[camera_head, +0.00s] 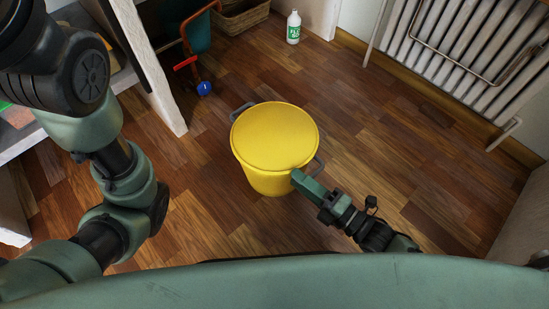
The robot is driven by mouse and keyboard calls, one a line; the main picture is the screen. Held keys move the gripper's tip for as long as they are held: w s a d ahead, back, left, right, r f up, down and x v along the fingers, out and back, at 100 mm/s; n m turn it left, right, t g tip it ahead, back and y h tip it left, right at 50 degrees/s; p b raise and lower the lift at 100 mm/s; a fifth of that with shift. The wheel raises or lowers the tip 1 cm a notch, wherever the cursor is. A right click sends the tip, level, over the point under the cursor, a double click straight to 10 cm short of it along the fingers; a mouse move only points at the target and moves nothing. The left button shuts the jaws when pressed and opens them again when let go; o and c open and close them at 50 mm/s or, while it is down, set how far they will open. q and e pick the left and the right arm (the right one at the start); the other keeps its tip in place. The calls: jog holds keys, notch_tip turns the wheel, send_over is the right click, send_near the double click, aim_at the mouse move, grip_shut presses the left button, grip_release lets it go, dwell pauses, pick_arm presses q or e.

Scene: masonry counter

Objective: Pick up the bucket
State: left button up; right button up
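A yellow bucket (274,137) with a yellow lid stands upright on the wooden floor in the middle of the head view. It has a grey handle on its upper left side and another on its lower right side. My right gripper (299,177) is at the bucket's lower right side, close to that handle. Its fingers overlap the bucket's edge, and I cannot tell whether they touch it or grip the handle. My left arm comes in from the left; its gripper is not visible.
A white bottle (293,27) stands at the back. A blue ball (204,89) lies left of the bucket, near the counter's white support (150,70). A wicker basket (242,17) is at the back. A radiator (470,60) lines the right wall. Floor right of the bucket is clear.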

grip_shut()
jog(key=shift+r, duration=0.1)
dwell(1.2)
